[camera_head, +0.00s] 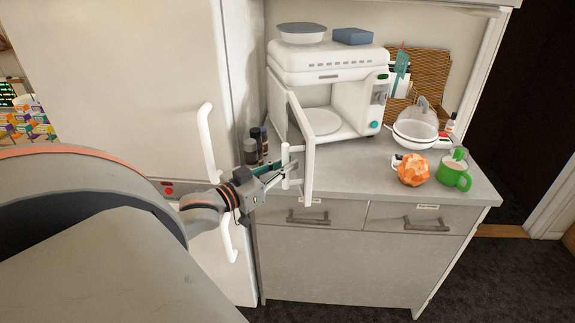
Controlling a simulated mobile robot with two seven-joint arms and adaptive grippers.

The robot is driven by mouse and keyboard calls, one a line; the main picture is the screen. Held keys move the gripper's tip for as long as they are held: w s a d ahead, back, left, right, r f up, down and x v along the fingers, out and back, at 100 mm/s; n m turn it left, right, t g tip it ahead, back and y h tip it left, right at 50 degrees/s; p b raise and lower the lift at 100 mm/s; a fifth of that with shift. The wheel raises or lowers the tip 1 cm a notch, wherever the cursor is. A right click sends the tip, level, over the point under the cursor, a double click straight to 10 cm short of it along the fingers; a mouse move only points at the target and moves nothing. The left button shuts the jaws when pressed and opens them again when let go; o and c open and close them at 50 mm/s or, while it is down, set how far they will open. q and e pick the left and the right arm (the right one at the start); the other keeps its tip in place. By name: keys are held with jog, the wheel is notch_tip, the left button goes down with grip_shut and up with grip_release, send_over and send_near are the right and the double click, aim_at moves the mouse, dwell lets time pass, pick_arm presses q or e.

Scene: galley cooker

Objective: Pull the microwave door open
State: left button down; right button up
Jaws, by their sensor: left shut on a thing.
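The white microwave (337,76) stands on the grey counter in the head view. Its door (307,158) is swung out toward me, and the inside with a round plate (319,121) shows. My left gripper (284,172) is at the door's free edge, to the left of it, shut on the white upright door handle (291,166). The fingertips are small in the picture and partly overlap the handle. My left arm comes in from the left and covers the lower left. My right gripper is not in view.
A tall white fridge (130,80) with handles stands at the left. Dark bottles (254,146) stand behind my gripper. A green mug (455,175), an orange faceted object (413,170) and a white mesh-covered bowl (415,130) stand at the right. Drawers with handles lie below the counter.

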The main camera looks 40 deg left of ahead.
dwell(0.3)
pick_arm(q)
jog(key=c, duration=2)
grip_release()
jog(key=shift+s, duration=0.1)
jog(key=s, duration=1.2)
jog(key=shift+a, duration=0.25)
jog(key=shift+w+f, duration=0.1)
